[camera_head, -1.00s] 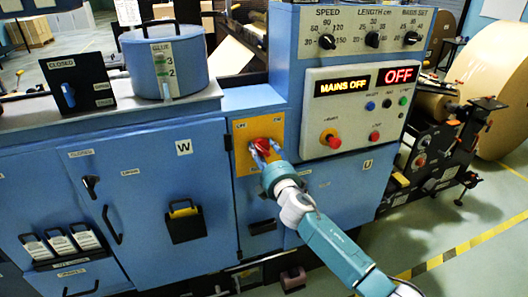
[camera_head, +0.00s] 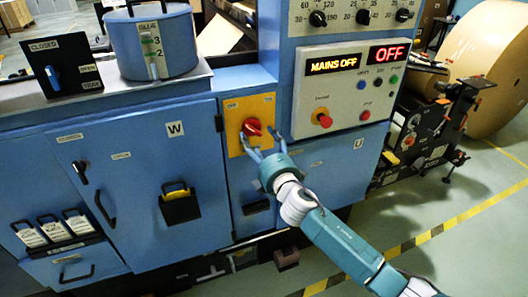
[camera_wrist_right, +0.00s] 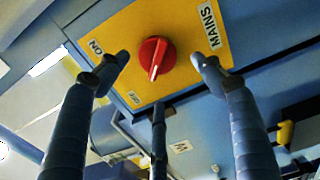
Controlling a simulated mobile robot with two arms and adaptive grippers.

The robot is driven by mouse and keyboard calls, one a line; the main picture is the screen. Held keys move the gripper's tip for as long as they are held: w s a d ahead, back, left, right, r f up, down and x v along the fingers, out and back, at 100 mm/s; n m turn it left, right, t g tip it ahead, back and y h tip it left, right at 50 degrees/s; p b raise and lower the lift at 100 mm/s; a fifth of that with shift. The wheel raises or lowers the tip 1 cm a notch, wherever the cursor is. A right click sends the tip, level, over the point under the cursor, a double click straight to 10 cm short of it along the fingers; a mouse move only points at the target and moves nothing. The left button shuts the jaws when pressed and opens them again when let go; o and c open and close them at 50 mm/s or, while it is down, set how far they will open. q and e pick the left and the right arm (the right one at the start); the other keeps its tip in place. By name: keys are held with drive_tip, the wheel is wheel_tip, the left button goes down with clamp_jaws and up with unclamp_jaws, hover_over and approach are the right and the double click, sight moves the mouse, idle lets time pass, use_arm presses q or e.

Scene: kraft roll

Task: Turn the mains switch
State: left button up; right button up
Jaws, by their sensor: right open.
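The mains switch is a red knob (camera_head: 252,127) on a yellow plate (camera_head: 262,108) on the blue machine front. In the right wrist view the knob (camera_wrist_right: 155,52) has a white line that points down and slightly left, roughly toward the small label (camera_wrist_right: 133,97) that seems to read OFF. The ON label (camera_wrist_right: 95,47) is to the left. My right gripper (camera_head: 264,144) is open just below and right of the knob, apart from it. My left gripper is out of view.
The display (camera_head: 332,65) reads MAINS OFF, and a red display (camera_head: 390,52) reads OFF. A red button (camera_head: 324,119) sits on the white panel (camera_head: 352,90) right of the plate. A black-handled door (camera_head: 140,200) is to the left.

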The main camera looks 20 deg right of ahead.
drive_tip(key=s, duration=0.6)
drive_tip(key=shift+s, duration=0.15)
drive_tip(key=s+d+f+m+g+h, duration=0.1)
drive_tip(key=s+d+f+m+g, duration=0.1)
drive_tip(key=f, duration=0.9)
drive_tip(key=s+d+f+m+g, duration=0.2)
drive_tip(key=f+g, duration=0.1)
drive_tip(key=f, duration=0.9)
drive_tip(key=s+d+f+m+g, duration=0.1)
drive_tip(key=s+f+m+g, duration=0.1)
drive_tip(key=s+f, duration=0.65)
drive_tip(key=s+f+m+g, duration=0.25)
drive_tip(key=s+f, duration=0.25)
drive_tip(key=f, duration=0.7)
drive_tip(key=s+a+f+m+g, duration=0.1)
drive_tip(key=s+f, duration=0.5)
drive_tip(key=s, duration=0.7)
drive_tip(key=s+a+f+m+g, duration=0.1)
drive_tip(key=s+f+m+g, duration=0.3)
drive_tip(key=s, duration=1)
drive_tip(key=s+a+f+m+g, duration=0.1)
drive_tip(key=s+f+m+g, duration=0.1)
drive_tip(key=s+f, duration=0.8)
drive_tip(key=s, duration=0.3)
drive_tip(key=shift+s+a+m, duration=0.25)
drive_tip(key=shift+a+m, duration=0.1)
